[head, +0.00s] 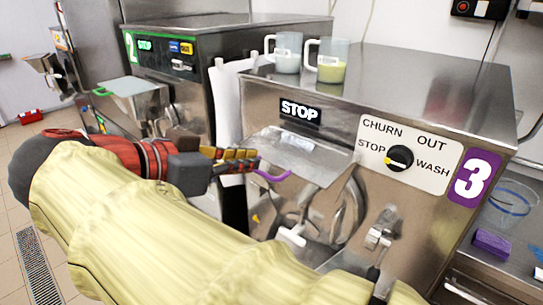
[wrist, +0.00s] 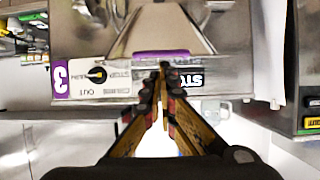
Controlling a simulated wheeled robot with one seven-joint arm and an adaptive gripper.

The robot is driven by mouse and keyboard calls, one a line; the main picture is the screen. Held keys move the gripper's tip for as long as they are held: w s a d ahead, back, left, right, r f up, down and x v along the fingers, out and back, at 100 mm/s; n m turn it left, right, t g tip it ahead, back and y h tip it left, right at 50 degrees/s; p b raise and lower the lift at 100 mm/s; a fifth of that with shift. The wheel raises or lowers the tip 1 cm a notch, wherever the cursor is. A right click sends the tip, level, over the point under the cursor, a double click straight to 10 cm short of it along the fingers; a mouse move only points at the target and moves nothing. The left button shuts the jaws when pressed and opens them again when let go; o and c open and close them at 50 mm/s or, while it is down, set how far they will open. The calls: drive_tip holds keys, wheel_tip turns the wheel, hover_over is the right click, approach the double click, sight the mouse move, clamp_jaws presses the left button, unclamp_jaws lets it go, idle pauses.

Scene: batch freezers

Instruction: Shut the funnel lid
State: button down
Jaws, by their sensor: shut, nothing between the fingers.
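Machine 3's funnel has a flat steel lid (head: 303,153) on the front of the machine, with a purple handle (head: 272,176) at its left edge. The lid appears to lie level over the funnel, but I cannot tell whether it is fully down. In the wrist view, which is upside down, the steel funnel part (wrist: 160,30) shows with a purple strip (wrist: 162,54) along its edge. My gripper (head: 252,160) is shut and empty, just beside the purple handle. In the wrist view its fingertips (wrist: 164,68) are together by the purple strip; contact is unclear.
Machine 3 (head: 420,100) has a mode knob (head: 400,158) to the right of the lid. Two jugs (head: 332,60) stand on its top. Machine 2 (head: 165,60) is to the left with its own funnel lid (head: 130,87). A purple sponge (head: 492,243) lies at right.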

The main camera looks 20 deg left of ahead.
drive_tip(key=s+a+f+n+g+y+p, duration=0.1)
drive_tip(key=s+a+f+n, duration=0.2)
drive_tip(key=s+f+n, duration=0.3)
drive_tip(key=s+a+f+n+g+y+p, duration=0.1)
drive_tip(key=s+a+f+n+g+y, duration=0.1)
drive_tip(key=s+f+n, duration=0.5)
drive_tip(key=w+d+f+n+g, duration=0.2)
drive_tip(key=d+f+g, duration=0.2)
drive_tip(key=d+f, duration=0.55)
drive_tip(key=d+m+y, duration=0.2)
drive_tip(key=d+m, duration=0.8)
drive_tip(key=d, duration=2.3)
drive_tip(key=shift+w+t, duration=0.3)
drive_tip(key=shift+w, duration=0.1)
